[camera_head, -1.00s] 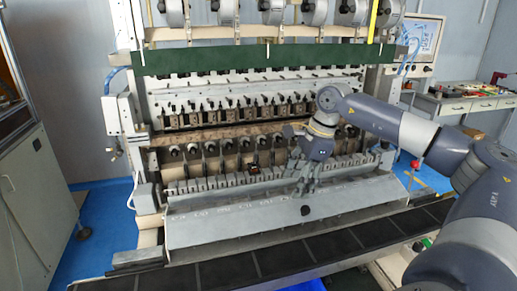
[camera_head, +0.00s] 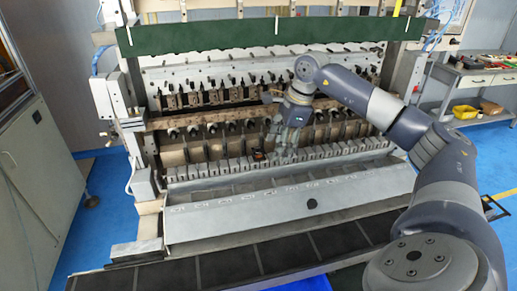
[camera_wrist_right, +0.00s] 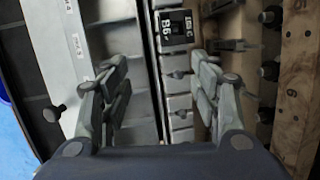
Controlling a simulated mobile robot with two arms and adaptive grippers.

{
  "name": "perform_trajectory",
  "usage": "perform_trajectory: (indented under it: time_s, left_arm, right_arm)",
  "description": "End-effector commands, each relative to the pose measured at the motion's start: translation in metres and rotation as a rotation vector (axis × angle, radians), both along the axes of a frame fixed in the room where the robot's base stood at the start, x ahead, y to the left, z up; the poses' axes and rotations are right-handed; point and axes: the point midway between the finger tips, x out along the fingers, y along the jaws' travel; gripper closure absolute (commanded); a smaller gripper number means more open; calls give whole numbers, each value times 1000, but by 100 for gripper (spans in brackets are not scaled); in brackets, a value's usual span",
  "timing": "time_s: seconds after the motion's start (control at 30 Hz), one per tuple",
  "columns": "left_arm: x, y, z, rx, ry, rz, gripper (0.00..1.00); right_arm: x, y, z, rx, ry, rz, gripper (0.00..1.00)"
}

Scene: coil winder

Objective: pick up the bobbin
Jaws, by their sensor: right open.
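The bobbin appears to be the small dark block with white markings in the right wrist view (camera_wrist_right: 174,29). It sits on the grey slotted rail, ahead of my fingers. In the head view it shows as a small dark, brownish piece (camera_head: 258,155) on the rail. My right gripper (camera_head: 284,155) is just right of it in the head view. In the right wrist view its two fingers (camera_wrist_right: 160,66) are open and apart, with nothing between the tips but the rail. The bobbin lies beyond the tips, roughly between them. My left gripper is not in view.
The coil winder has a sloped grey cover (camera_head: 290,205) in front of the rail and a row of spindles behind it. A dark conveyor (camera_head: 230,266) runs along the front.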

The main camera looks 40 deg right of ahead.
Motion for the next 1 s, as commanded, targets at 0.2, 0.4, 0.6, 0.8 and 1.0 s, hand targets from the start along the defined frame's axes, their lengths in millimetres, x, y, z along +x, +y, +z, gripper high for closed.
perform_trajectory:
  time_s: [0.2,0.4,0.6,0.8,1.0]
  left_arm:
    - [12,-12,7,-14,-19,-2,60]
    - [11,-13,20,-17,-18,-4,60]
    - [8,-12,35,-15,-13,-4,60]
    - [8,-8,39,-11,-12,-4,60]
    - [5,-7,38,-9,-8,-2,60]
  right_arm:
    - [11,6,1,1,-1,1,43]
    - [32,18,4,3,-2,2,43]
    - [45,25,-15,-1,6,1,43]
    - [49,27,-28,-2,0,1,43]
    - [49,27,-29,-2,0,1,45]
